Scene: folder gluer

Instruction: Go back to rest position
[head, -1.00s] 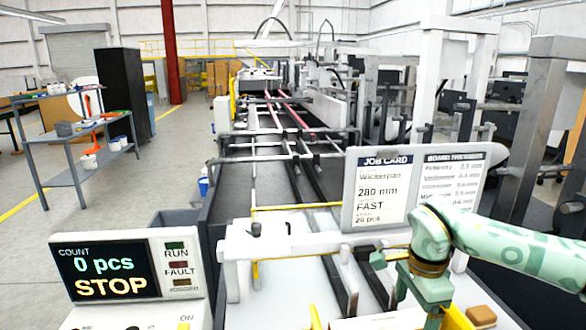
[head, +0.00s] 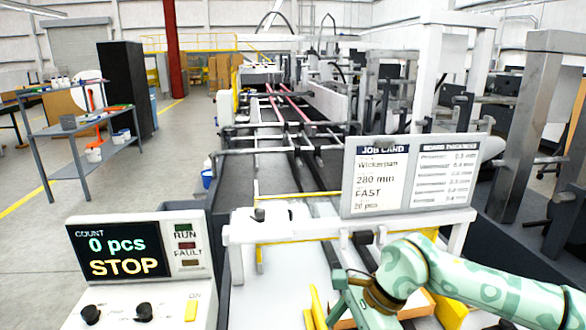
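My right arm comes in from the right in the head view, over the near end of the folder gluer. Its wrist and teal gripper (head: 347,304) are low at the bottom, beside yellow parts (head: 316,308) on the machine bed. The fingertips are cut off or hidden, so I cannot tell whether it is open or holding something. My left gripper is not in view. The job card (head: 377,182) and board thickness card (head: 445,173) stand upright behind the arm. The control panel (head: 140,258) at lower left reads 0 pcs and STOP.
A white crossbar (head: 290,232) spans the near end of the machine. The panel has black knobs (head: 143,311) and a yellow switch (head: 191,311). A shelf cart (head: 75,140) and black cabinet (head: 128,88) stand at left; grey posts (head: 535,120) rise at right.

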